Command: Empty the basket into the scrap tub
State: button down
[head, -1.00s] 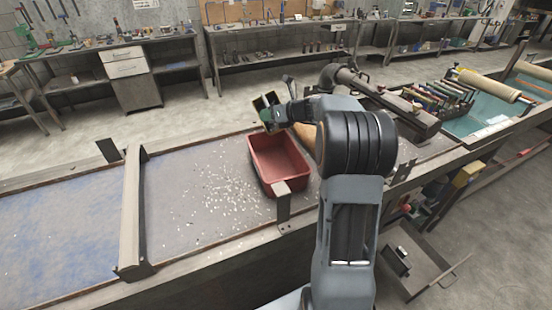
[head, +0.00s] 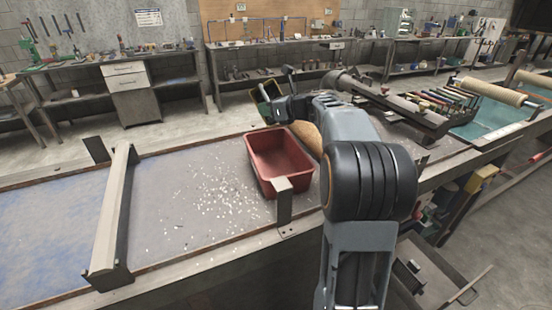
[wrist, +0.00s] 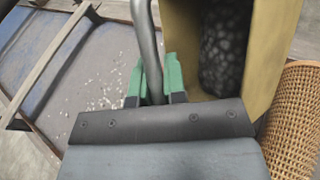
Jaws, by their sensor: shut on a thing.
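A yellow-sided basket (wrist: 262,75) with dark lumpy contents is close in front of my gripper (wrist: 157,85) in the wrist view. A grey metal bar (wrist: 147,45) runs beside it, and my green fingers are shut on that bar. How the bar joins the basket is hidden. In the head view the basket (head: 263,92) is held tilted, beyond the red tub (head: 290,183). My gripper (head: 269,108) is partly hidden there by its own wrist. The red tub, likely the scrap tub, stands upright on the table and looks empty where I see inside.
Small pale scraps (head: 222,195) lie scattered left of the tub. A grey upright bracket (head: 284,203) stands at its near corner, and a raised bar (head: 115,220) crosses the table at left. A woven wicker container (wrist: 293,120) is right of the basket.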

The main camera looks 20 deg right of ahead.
jog(key=shift+s+a+f+n+t+b, duration=0.15)
jog(key=shift+n+t+b, duration=0.3)
jog(key=shift+b, duration=1.45)
jog(key=f+b, duration=0.1)
jog(key=b, duration=0.1)
jog(key=s+n+b, duration=0.1)
jog(key=b, duration=0.1)
jog(key=shift+a+f+t+b, duration=0.25)
jog(key=shift+f+t+b, duration=0.1)
jog(key=shift+b, duration=0.05)
jog(key=shift+s+a+f+b, duration=0.15)
jog(key=shift+f+b, duration=0.15)
jog(key=shift+b, duration=0.35)
jog(key=shift+s+f+n+t+b, duration=0.2)
jog(key=shift+f+n+t+b, duration=0.45)
jog(key=shift+b, duration=1.6)
jog(key=shift+a+f+b, duration=0.1)
jog(key=shift+b, duration=0.6)
jog(key=shift+n, duration=0.3)
jog(key=shift+s+f+b, duration=0.1)
jog(key=shift+f+b, duration=0.05)
jog(key=shift+b, duration=0.3)
